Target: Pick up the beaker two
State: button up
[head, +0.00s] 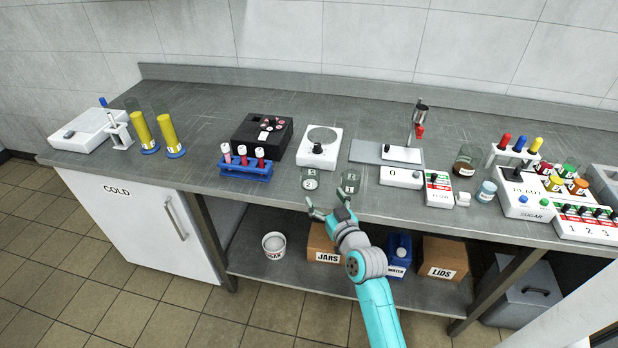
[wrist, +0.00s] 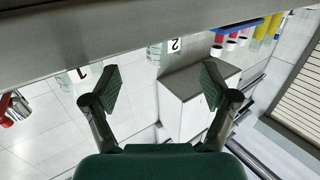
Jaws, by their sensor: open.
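Beaker two (head: 310,179) is a small clear glass beaker with a white label marked 2, upright near the counter's front edge. A similar beaker (head: 350,181) stands to its right. My gripper (head: 328,199) is open and empty in front of the counter edge, just short of the two beakers in the head view. In the wrist view, which is upside down, beaker two (wrist: 174,46) shows beyond and between my open fingers (wrist: 158,90). The beaker marked 1 (wrist: 82,73) shows by the left finger. My gripper touches neither beaker.
Behind the beakers stand a white balance-like device (head: 320,148) and a black box (head: 263,137). A blue rack of tubes (head: 246,163) is to the left. A stand with a grey plate (head: 370,152) is to the right. The counter between the rack and beaker two is clear.

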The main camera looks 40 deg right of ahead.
aim_at(314, 181)
jog(key=x, duration=0.4)
jog(key=shift+w+d, duration=0.1)
jog(key=shift+w, duration=0.3)
jog(key=x, duration=0.3)
jog(key=shift+w+r, duration=0.25)
jog(key=shift+w, duration=0.25)
jog(key=shift+w+d+f, duration=0.1)
jog(key=shift+w, duration=0.5)
jog(key=c, duration=1.3)
jog(key=v, duration=1.2)
jog(key=f+v, duration=0.1)
jog(key=v, duration=0.5)
jog(key=shift+r, duration=0.25)
